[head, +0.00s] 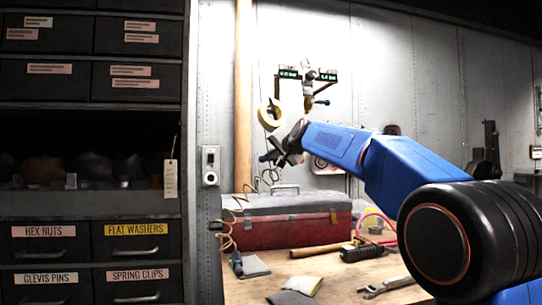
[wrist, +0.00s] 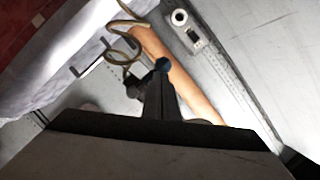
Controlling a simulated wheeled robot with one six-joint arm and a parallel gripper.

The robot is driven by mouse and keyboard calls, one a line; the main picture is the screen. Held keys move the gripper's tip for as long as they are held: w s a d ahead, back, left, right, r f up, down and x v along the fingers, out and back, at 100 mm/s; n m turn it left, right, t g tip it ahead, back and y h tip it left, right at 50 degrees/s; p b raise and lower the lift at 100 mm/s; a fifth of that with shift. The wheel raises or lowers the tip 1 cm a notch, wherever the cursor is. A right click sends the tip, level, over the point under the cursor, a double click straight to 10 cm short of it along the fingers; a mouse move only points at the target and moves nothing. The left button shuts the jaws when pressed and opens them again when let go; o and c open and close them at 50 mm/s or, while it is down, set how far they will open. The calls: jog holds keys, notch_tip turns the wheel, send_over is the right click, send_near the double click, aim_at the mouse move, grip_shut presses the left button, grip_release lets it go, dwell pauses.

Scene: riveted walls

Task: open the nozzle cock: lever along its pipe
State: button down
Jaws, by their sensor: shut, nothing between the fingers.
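My gripper (head: 284,150) is in front of the wall, above the red toolbox, with its fingers shut and empty. In the wrist view my gripper's fingers (wrist: 160,98) point away, close together. A small blue round tip (wrist: 162,65) shows right at the fingertips; I cannot tell whether they touch it. A dark fitting (wrist: 139,87) sits just left of the fingers, with a coiled hose (wrist: 122,50) beside it. These look like the nozzle cock and its lever, but the fingers partly hide them. The lever's angle to its pipe cannot be told. In the head view, the gripper hides much of this spot.
A wooden post (head: 243,95) stands left. Tools lie on the bench (head: 335,290).

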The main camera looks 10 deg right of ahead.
jog(key=shift+f, duration=0.1)
notch_tip(320, 180, down, 6)
jog(key=d+n+h, duration=0.2)
jog(key=n+h, duration=0.4)
jog(key=n, duration=0.6)
jog(key=shift+d, duration=0.35)
dwell(0.7)
